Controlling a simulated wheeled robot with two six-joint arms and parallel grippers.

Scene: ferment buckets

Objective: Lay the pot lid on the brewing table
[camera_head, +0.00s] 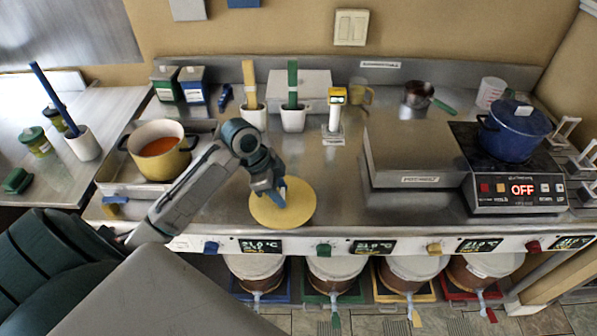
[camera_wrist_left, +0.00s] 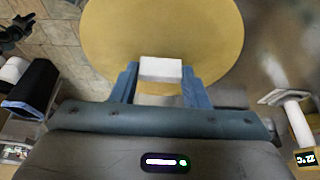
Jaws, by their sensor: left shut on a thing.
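The pot lid is a flat yellow disc (camera_head: 297,208) over the front part of the steel brewing table (camera_head: 345,205). My left gripper (camera_head: 281,190) comes over it from the left and is shut on its knob. In the left wrist view the lid (camera_wrist_left: 160,32) shows its broad face, and its white knob (camera_wrist_left: 160,70) sits between the two blue fingers (camera_wrist_left: 160,85). I cannot tell whether the lid touches the table. The yellow pot (camera_head: 172,166) stands uncovered at the left with orange liquid inside. My right gripper is out of view.
A steel box (camera_head: 415,153) stands right of the lid. A blue pot (camera_head: 513,133) sits on a hot plate (camera_head: 515,193) reading OFF. Two white holders (camera_head: 293,119) (camera_head: 254,117) and a thermometer stand (camera_head: 333,125) are behind. Ferment buckets (camera_head: 335,272) stand below the front edge.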

